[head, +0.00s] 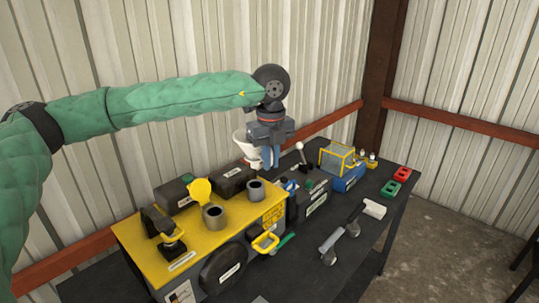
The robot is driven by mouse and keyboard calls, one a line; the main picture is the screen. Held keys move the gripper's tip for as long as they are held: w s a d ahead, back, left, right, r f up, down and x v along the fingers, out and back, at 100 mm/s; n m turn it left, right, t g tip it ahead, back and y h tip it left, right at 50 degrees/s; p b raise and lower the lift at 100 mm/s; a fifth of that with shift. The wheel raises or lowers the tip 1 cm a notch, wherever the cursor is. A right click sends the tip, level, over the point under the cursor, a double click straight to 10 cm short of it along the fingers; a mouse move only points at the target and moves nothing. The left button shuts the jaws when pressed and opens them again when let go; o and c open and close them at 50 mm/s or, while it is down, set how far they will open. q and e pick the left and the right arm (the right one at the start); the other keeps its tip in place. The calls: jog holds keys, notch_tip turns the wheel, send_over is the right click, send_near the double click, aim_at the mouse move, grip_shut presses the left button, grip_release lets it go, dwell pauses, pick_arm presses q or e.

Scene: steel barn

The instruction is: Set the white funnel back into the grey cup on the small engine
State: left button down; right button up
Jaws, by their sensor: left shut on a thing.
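My left gripper (270,160) points down and is shut on the white funnel (243,142), holding it in the air. The funnel's wide mouth shows left of the fingers; its lower part is partly hidden by them. Below stands the small engine (222,237) with a yellow top. Two grey cups sit on that top: one (255,190) at the right, just below and a little left of the gripper, and another (214,216) nearer the front. The funnel is apart from both cups. My right gripper is out of view.
A yellow round cap (200,190) stands up between the cups and a black box (174,193). A grey box with a lever (302,158) and a blue-yellow machine (341,168) stand to the right. Tools lie on the dark bench (296,262), with bare room at its front.

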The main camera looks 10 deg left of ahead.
pick_arm(q)
jog(key=shift+a+f, duration=0.1)
jog(key=shift+f, duration=1.85)
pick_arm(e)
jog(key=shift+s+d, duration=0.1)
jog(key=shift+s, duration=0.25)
pick_arm(q)
jog(key=shift+b, duration=0.35)
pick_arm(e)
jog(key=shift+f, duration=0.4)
pick_arm(q)
jog(key=shift+s, duration=0.1)
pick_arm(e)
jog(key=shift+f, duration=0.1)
